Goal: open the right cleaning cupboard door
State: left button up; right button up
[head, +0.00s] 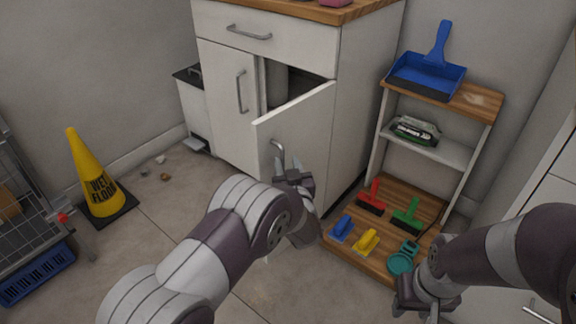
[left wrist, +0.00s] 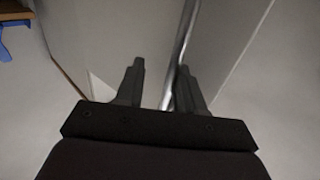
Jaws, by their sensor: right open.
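The right cupboard door (head: 305,118) is white and stands partly open in the head view, swung outward from the cupboard (head: 365,95). Its curved metal handle (head: 277,148) is near the door's free edge. My left gripper (head: 293,177) is at the handle, and its arm hides part of the lower door. In the left wrist view, the handle (left wrist: 186,35) runs between the spread fingers of my left gripper (left wrist: 158,82), close to the right finger, with a gap to the left finger. My right gripper (head: 427,308) is open and empty at the lower right, away from the door.
The left door (head: 228,105) and drawer (head: 265,45) are shut. A wooden shelf rack (head: 455,156) with a blue dustpan (head: 428,72) and several brushes stands right of the cupboard. A yellow wet-floor cone (head: 92,175) and wire cage (head: 28,225) are at left. Floor before the left door is clear.

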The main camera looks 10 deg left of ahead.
pick_arm(q)
jog(key=p+v, duration=0.5)
jog(key=v, duration=0.7)
jog(key=shift+s, duration=0.35)
